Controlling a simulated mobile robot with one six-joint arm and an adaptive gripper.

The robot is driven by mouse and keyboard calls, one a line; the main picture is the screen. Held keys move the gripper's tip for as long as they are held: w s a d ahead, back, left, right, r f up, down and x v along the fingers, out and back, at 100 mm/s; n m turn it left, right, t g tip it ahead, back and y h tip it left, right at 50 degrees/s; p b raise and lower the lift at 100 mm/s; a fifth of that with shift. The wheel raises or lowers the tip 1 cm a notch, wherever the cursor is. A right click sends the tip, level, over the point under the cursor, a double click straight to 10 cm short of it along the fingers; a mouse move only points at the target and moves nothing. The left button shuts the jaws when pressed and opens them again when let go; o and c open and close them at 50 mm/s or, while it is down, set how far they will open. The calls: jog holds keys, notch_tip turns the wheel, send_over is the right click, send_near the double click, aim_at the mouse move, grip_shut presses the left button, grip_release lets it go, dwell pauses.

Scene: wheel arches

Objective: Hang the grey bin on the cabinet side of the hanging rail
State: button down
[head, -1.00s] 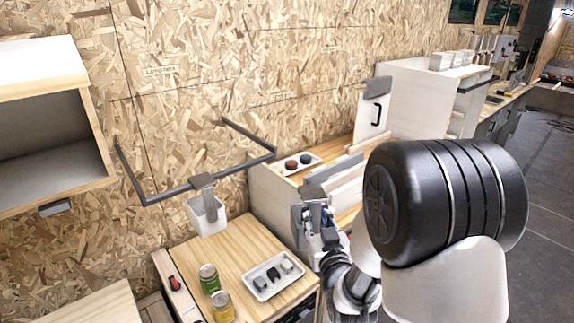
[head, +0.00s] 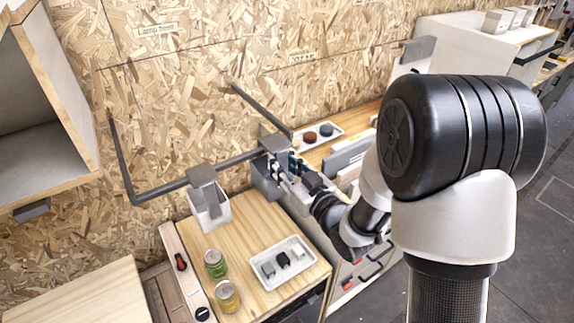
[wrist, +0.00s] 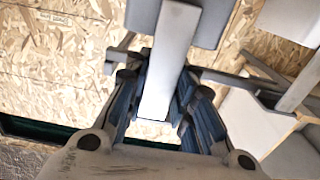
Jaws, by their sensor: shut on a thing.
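The hanging rail (head: 160,190) is a dark U-shaped bar standing out from the chipboard wall. The white bin (head: 210,214) hangs from its front bar by a grey hook plate (head: 202,176). My gripper (head: 287,166) is shut on the grey bin (head: 265,184), at the right end of the front bar. The bin's grey hook plate (head: 274,143) is at the height of the rail's corner; I cannot tell whether it rests on the bar. In the wrist view, a pale grey strip of the bin (wrist: 168,65) stands between the blue-lined fingers, with the rail (wrist: 240,80) behind.
An open wall cabinet (head: 85,178) is left of the rail. Below is a wooden top (head: 240,237) with a green jar (head: 215,264), a yellow jar (head: 227,297) and a white tray (head: 256,268). A plate with two round things (head: 335,139) lies right of the rail. The front bar left of the white bin is clear.

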jog(key=shift+w+a+f+b, duration=0.3)
jog(key=shift+w+f+b, duration=0.15)
jog(key=shift+w+f, duration=0.1)
jog(key=shift+w+a+f+b, duration=0.3)
jog(key=shift+w+f+b, duration=0.15)
jog(key=shift+w+f, duration=0.1)
jog(key=c, duration=1.3)
grip_release()
jog(key=shift+s, duration=0.1)
